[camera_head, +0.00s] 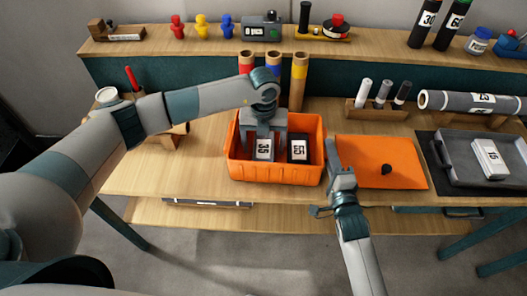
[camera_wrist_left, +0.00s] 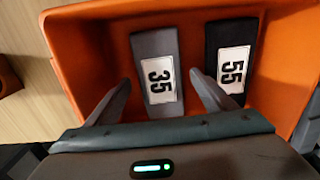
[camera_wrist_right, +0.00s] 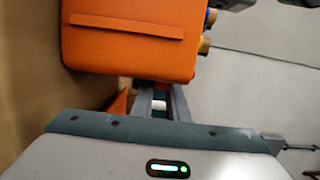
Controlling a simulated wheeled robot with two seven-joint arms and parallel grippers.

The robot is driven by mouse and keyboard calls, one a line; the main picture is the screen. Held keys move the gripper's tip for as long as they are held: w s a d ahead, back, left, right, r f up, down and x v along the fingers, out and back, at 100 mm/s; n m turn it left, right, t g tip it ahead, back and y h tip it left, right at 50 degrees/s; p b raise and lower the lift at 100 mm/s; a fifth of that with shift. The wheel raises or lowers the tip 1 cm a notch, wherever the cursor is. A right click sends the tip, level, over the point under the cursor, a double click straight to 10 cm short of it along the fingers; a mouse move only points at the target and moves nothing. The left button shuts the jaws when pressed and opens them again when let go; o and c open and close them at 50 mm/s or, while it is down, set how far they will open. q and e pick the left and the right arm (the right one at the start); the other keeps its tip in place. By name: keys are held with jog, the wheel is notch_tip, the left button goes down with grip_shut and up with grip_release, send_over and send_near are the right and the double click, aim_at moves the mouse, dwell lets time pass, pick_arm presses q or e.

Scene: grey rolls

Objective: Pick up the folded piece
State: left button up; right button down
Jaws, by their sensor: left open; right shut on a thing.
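My left gripper (camera_head: 264,155) is over the bin. Its open fingers (camera_wrist_left: 160,90) are on either side of the grey piece's near end, with nothing clearly gripped. My right gripper (camera_head: 336,158) is low beside the bin's right wall. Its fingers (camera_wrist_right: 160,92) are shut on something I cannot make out.
A flat orange panel (camera_head: 380,150) with a dark knob lies right of the bin. A grey tray (camera_head: 450,168) holds a piece labelled 15 (camera_head: 489,158). Coloured tubes (camera_head: 299,85) stand behind the bin. A large grey roll (camera_head: 465,102) lies at the back right.

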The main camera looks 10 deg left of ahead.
aim_at(263, 149)
jog(key=shift+f, duration=0.1)
pick_arm(q)
jog(key=c, duration=1.3)
jog(key=shift+o, duration=0.2)
jog(key=shift+r, duration=0.15)
notch_tip(263, 149, up, 18)
pick_arm(e)
jog(key=c, duration=1.6)
grip_release()
jog(key=shift+c, duration=0.2)
jog(key=shift+s, duration=0.1)
